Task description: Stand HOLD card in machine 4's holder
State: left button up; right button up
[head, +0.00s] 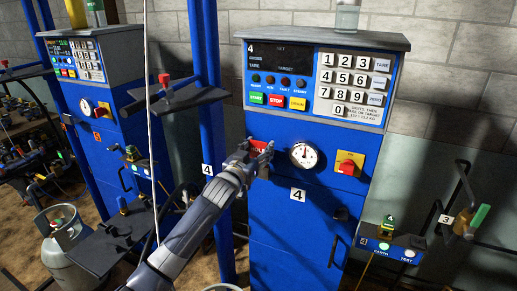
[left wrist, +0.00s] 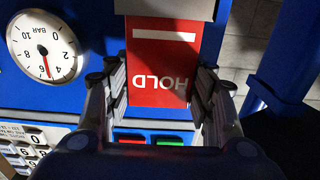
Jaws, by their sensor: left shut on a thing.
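The red HOLD card (head: 259,147) is at the front of machine 4 (head: 300,225), left of the round gauge (head: 304,155). My left gripper (head: 258,157) is shut on it. In the left wrist view the card (left wrist: 160,60) appears upside down, with white lettering and a white bar, between the two fingers (left wrist: 158,85). The card's edge away from my palm meets a grey metal piece (left wrist: 172,8), apparently the holder. I cannot tell how deep the card sits in it. My right gripper is not in view.
A red and yellow rotary switch (head: 350,163) is right of the gauge. The keypad (head: 353,83) and coloured buttons (head: 277,101) are above. A blue post (head: 208,90) stands left of machine 4. A small shelf with a green clamp (head: 387,228) is at lower right.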

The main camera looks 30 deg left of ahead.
pick_arm(q)
jog(key=shift+f+b, duration=0.5)
jog(key=shift+f, duration=0.35)
dwell(0.5)
jog(key=o, duration=1)
jog(key=shift+s, duration=0.1)
jog(key=shift+s+f, duration=0.1)
jog(key=shift+s, duration=0.15)
jog(key=s, duration=1.1)
jog(key=shift+s+d, duration=0.15)
jog(key=shift+d, duration=0.25)
